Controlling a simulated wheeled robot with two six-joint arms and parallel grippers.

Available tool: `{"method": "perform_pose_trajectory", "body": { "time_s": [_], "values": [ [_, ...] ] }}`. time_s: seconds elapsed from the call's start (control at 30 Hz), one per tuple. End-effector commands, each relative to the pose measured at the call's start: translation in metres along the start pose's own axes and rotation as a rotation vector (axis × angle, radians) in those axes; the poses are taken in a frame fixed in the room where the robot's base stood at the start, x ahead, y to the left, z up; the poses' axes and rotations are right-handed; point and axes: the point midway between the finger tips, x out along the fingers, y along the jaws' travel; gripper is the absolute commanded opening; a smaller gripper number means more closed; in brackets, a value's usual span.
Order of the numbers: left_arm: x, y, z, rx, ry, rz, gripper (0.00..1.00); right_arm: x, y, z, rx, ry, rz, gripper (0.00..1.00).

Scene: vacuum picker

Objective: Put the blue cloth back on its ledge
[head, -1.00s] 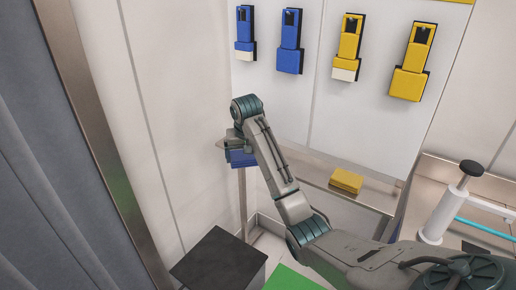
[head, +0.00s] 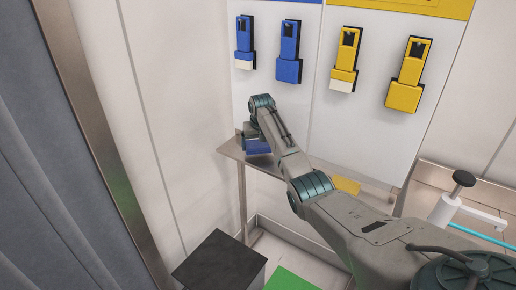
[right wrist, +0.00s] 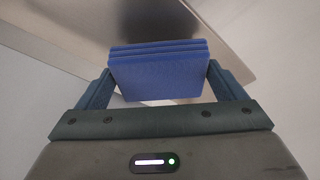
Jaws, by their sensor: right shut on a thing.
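The folded blue cloth (head: 258,147) is at the left part of the metal ledge (head: 233,149), below the blue holders. My right gripper (head: 256,141) is shut on it; the wrist hides part of both in the head view. In the right wrist view the cloth (right wrist: 158,76) sits between the two fingers of the right gripper (right wrist: 160,82), its layered edge facing away. The ledge (right wrist: 225,62) shows beyond the cloth there. I cannot tell whether the cloth touches the ledge. My left gripper is not in view.
A yellow cloth (head: 346,186) lies on the ledge to the right, partly behind my right arm. Blue holders (head: 289,52) and yellow holders (head: 408,78) hang on the wall above. A black-topped box (head: 219,262) stands below. A white pump-like item (head: 452,201) is at the right.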

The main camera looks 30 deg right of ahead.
Motion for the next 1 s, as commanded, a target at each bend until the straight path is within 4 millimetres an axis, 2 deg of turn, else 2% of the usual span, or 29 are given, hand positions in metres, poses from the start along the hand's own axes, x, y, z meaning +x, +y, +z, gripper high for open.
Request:
{"method": "perform_pose_trajectory", "body": {
  "time_s": [0.03,0.2,0.53,0.57,0.6,0.83,1.0],
  "values": [
    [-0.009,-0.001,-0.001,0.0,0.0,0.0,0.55,0.004,0.0,0.003,0.0,-0.005,0.001,0.69],
    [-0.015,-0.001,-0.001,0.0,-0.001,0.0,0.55,0.023,0.0,0.008,0.0,-0.002,0.0,0.69],
    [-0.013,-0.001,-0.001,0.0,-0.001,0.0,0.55,0.027,-0.001,0.009,0.0,-0.001,0.0,0.69],
    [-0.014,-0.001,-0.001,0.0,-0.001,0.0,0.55,0.027,-0.001,0.009,0.0,-0.001,0.0,0.94],
    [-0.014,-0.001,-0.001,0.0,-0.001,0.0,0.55,0.027,-0.001,0.009,0.0,-0.001,0.0,1.0],
    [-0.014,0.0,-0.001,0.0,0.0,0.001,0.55,0.026,-0.001,0.008,0.0,-0.001,0.0,1.0],
    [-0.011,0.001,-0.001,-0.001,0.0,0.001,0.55,0.014,0.0,0.007,0.0,0.002,-0.001,1.0]
  ]
}}
